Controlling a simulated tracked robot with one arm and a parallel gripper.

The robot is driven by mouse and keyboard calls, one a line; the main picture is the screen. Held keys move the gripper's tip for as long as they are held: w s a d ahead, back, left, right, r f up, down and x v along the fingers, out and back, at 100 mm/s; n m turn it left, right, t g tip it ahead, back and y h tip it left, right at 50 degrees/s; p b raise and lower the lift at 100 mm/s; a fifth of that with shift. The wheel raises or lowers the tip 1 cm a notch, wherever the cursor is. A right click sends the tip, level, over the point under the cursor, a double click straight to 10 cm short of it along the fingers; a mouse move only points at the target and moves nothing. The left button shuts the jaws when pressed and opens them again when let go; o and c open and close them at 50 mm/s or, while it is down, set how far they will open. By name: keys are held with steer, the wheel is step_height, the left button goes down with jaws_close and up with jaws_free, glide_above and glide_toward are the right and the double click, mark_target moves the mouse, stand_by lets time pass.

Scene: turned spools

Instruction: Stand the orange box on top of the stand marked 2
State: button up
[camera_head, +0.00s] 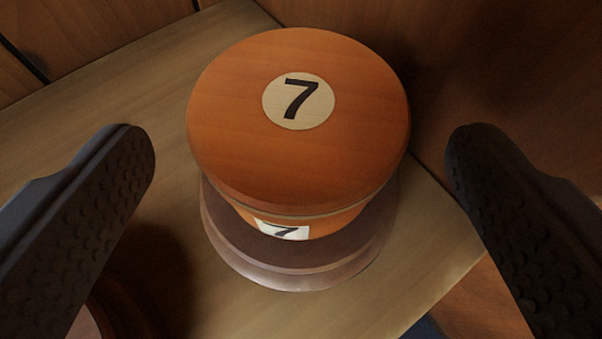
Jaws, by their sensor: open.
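A round orange spool-shaped piece (298,165) stands upright on a pale wooden board. It has a wide top with a black 7 on a cream disc, a second 7 label on its narrower side, and a dark brown round foot. It may be a numbered stand; I cannot tell whether it is the orange box. No number 2 shows in this view. My gripper (301,140) is open, with one dark finger left and one right of the orange piece. Both fingers are apart from it, and nothing is held.
The pale board (90,130) has bare room to the left of the piece. A brown wooden wall (490,60) rises behind and right. A reddish-brown round edge (90,322) shows at the lower left, partly behind the left finger. A small dark blue patch (424,328) shows below the board.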

steer(key=p+v, duration=0.1)
steer(key=v, duration=0.5)
steer(key=shift+r, duration=0.1)
step_height(320, 180, up, 23)
steer(key=t, duration=0.1)
steer(key=s+r, duration=0.7)
steer(key=r, duration=0.4)
steer(key=s+r+t, duration=0.1)
steer(key=s+r, duration=0.6)
steer(key=r, duration=0.4)
steer(key=shift+s+d+r+t, duration=0.2)
steer(key=shift+s+r+t, duration=0.1)
steer(key=shift+s, duration=0.1)
